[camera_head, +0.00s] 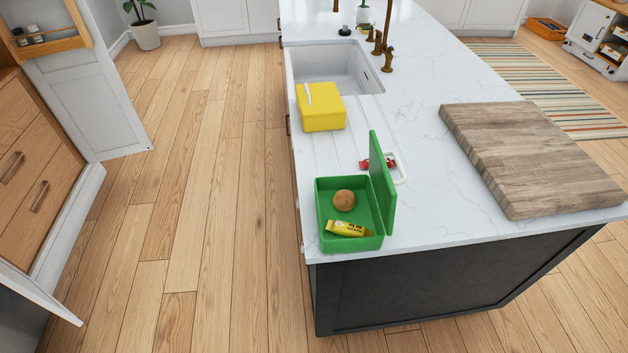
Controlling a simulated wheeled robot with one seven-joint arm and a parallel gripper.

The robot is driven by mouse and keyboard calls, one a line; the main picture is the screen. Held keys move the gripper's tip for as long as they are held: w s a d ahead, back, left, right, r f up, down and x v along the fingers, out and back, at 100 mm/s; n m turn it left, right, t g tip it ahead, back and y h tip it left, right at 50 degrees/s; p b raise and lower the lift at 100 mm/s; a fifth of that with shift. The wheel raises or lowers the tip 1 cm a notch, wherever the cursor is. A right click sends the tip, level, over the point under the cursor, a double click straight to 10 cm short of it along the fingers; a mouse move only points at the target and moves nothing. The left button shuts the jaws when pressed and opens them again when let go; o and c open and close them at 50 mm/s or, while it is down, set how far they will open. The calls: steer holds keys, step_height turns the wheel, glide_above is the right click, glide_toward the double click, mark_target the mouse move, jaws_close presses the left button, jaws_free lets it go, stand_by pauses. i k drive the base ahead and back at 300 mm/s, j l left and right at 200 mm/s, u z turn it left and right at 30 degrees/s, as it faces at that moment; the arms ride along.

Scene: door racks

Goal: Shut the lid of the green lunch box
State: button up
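The green lunch box (329,243) stands on the near left corner of the white countertop. Its green lid (381,178) is open, standing roughly upright along the box's right side. Inside the box lie a round brown item (344,200) and a yellow packet (348,229) with dark markings. My gripper is not in view.
A yellow box (321,112) with a white strip on top stands near the sink (333,68). A red item with a white loop (378,164) lies behind the lid. A thick wooden board (530,158) lies to the right. Wooden floor (215,220) is clear left of the island.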

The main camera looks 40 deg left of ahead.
mark_target(386, 194)
steer(key=i+l+u, duration=0.1)
steer(key=l+u, duration=0.15)
steer(key=u, duration=0.25)
steer(key=i+l+u, duration=0.1)
steer(key=l+u, duration=0.15)
steer(key=u, duration=0.2)
steer(key=l+u, duration=0.3)
steer(key=u, duration=0.2)
steer(key=l+u, duration=0.3)
steer(key=u, duration=0.2)
steer(key=l+u, duration=0.1)
steer(key=u, duration=0.35)
steer(key=l+u, duration=0.15)
steer(key=u, duration=0.25)
steer(key=i+l+u, duration=0.1)
steer(key=u, duration=0.35)
steer(key=l+u, duration=0.15)
steer(key=u, duration=0.25)
